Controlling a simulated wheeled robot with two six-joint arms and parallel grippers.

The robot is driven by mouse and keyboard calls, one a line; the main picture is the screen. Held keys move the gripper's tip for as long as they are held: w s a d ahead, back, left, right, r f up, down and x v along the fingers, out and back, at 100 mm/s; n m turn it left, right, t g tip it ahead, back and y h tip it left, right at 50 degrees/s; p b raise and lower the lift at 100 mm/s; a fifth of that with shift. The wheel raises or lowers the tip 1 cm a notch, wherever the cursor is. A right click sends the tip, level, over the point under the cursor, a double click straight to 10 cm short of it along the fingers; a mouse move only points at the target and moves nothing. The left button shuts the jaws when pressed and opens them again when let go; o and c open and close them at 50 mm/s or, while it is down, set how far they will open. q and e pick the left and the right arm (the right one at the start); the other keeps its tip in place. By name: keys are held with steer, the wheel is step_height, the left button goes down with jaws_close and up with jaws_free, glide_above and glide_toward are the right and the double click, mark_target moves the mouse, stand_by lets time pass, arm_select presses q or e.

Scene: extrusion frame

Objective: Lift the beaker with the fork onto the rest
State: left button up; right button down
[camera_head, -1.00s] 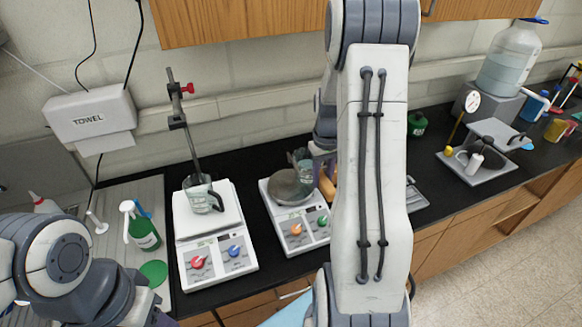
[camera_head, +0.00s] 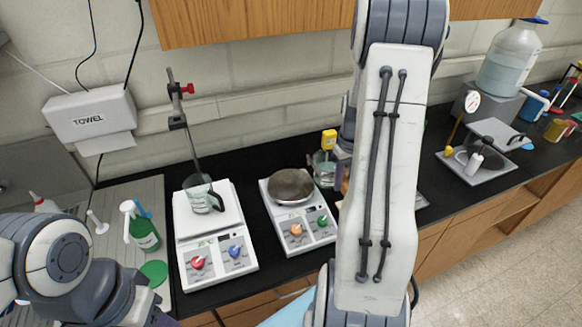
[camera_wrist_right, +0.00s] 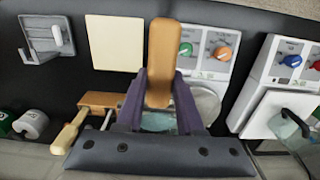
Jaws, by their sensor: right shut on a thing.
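A clear glass beaker (camera_head: 324,171) is just right of the right hotplate in the head view, partly hidden by my right arm. Its teal bottom shows beneath the gripper in the right wrist view (camera_wrist_right: 157,122). My right gripper (camera_wrist_right: 160,95) is shut on the orange-brown handle of the fork (camera_wrist_right: 160,50). The fork's prongs are hidden, so their contact with the beaker cannot be seen. A cream square pad (camera_wrist_right: 114,43), possibly the rest, lies beside the hotplate in the wrist view. My left arm is at lower left in the head view; its gripper is out of view.
The right hotplate (camera_head: 300,228) has a bare round top (camera_head: 290,186). The left hotplate (camera_head: 212,255) carries another beaker (camera_head: 198,195) near a clamp stand (camera_head: 187,130). A tan wooden object (camera_wrist_right: 70,132) lies near the gripper. A yellow item (camera_head: 329,138) shows behind the beaker.

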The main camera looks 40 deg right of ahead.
steer(key=s+d+p, duration=0.1)
steer(key=s+d, duration=0.8)
steer(key=shift+s+d, duration=0.2)
steer(key=shift+s, duration=0.05)
stand_by(1.3)
stand_by(0.5)
steer(key=shift+f, duration=0.1)
steer(key=shift+f+b, duration=4.2)
steer(key=shift+f, duration=1.85)
steer(key=shift+f+b, duration=0.35)
steer(key=shift+f, duration=0.25)
steer(key=shift+s, duration=0.1)
